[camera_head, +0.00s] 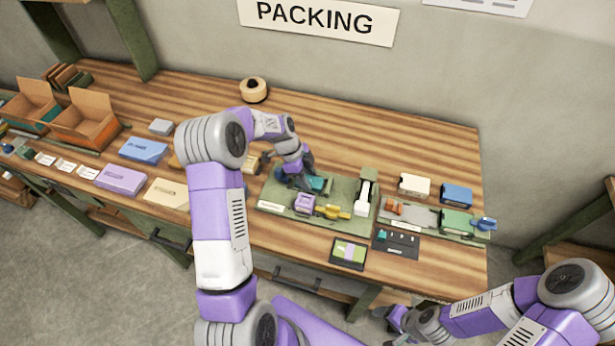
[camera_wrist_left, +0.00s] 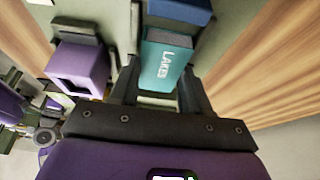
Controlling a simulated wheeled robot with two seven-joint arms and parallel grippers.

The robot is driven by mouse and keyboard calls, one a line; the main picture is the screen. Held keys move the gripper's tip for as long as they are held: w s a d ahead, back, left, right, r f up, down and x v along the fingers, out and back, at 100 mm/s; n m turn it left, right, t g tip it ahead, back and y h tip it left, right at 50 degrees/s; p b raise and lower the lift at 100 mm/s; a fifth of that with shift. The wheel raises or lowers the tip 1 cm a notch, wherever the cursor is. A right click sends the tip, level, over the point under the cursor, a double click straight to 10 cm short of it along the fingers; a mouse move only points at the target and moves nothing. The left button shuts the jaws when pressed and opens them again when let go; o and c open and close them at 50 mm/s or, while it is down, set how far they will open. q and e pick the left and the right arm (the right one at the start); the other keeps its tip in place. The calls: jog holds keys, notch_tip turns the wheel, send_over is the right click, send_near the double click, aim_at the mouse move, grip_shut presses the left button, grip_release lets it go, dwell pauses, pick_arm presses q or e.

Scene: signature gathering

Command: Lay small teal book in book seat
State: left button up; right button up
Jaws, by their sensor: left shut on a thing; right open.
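The small teal book (camera_wrist_left: 165,62), marked "LAKES" on its face, is between the fingers of my left gripper (camera_wrist_left: 155,90) in the left wrist view. The gripper is shut on it. In the head view the teal book (camera_head: 317,184) shows beside my left gripper (camera_head: 303,181), over the back left part of the green board (camera_head: 343,190). The fingers hide part of the book and the board under it. I cannot tell whether the book touches the board or which recess is the book seat. My right gripper (camera_head: 393,322) is open, low in front of the table.
On the board are a purple block (camera_head: 304,203), a yellow item (camera_head: 334,212) and a white upright item (camera_head: 363,196). The purple block (camera_wrist_left: 80,65) and a blue item (camera_wrist_left: 180,10) lie close to the book. Several boxes stand at left. The table's back is mostly clear.

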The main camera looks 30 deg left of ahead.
pick_arm(q)
jog(key=o, duration=1)
jog(key=shift+o, duration=0.2)
jog(key=shift+r, duration=0.1)
jog(key=p+v, duration=0.1)
jog(key=v, duration=1.1)
jog(key=shift+s+a, duration=0.1)
